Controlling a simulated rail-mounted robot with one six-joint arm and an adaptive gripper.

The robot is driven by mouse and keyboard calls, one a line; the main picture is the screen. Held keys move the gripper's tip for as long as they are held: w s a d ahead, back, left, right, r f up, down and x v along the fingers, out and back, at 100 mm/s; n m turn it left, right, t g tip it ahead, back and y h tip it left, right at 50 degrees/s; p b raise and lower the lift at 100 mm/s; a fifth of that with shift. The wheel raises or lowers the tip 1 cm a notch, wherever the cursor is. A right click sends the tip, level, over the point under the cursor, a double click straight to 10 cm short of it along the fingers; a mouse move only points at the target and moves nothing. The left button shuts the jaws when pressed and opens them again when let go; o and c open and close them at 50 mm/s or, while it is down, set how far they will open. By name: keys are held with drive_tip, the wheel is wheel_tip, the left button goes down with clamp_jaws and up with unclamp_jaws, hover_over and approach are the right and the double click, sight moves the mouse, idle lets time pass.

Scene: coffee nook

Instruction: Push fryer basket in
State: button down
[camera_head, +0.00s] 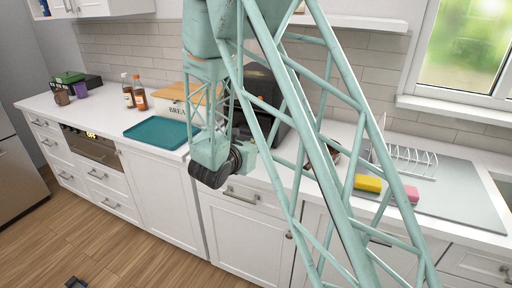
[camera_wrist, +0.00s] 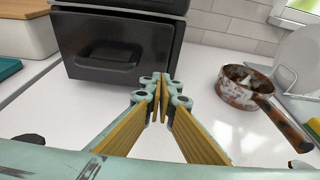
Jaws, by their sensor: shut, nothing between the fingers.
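The black fryer (camera_wrist: 150,5) stands on the white counter against the tiled wall, at the top of the wrist view. Its dark basket front (camera_wrist: 75,38), with a handle (camera_wrist: 112,56), faces me and seems to stand out from the body; how far is hard to tell. My gripper (camera_wrist: 161,97) has its yellow-padded fingers shut and empty, in front of the basket and slightly right of its handle, apart from it. In the head view the fryer (camera_head: 264,82) is partly hidden behind my arm, and the fingers cannot be made out.
A rusty saucepan (camera_wrist: 245,84) stands right of the fryer, its handle pointing towards me. A bread box (camera_head: 172,104) and teal tray (camera_head: 160,134) are left of the fryer. A dish rack (camera_head: 405,160), yellow sponge (camera_head: 368,183) and pink sponge (camera_head: 411,194) lie to the right.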

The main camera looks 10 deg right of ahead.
drive_tip(key=shift+w+d+b, duration=0.15)
drive_tip(key=shift+w+d, duration=0.4)
drive_tip(key=shift+w, duration=0.25)
drive_tip(key=shift+w+d+b, duration=0.15)
drive_tip(key=shift+w+d, duration=0.4)
drive_tip(key=shift+w, duration=0.2)
drive_tip(key=shift+w, duration=0.1)
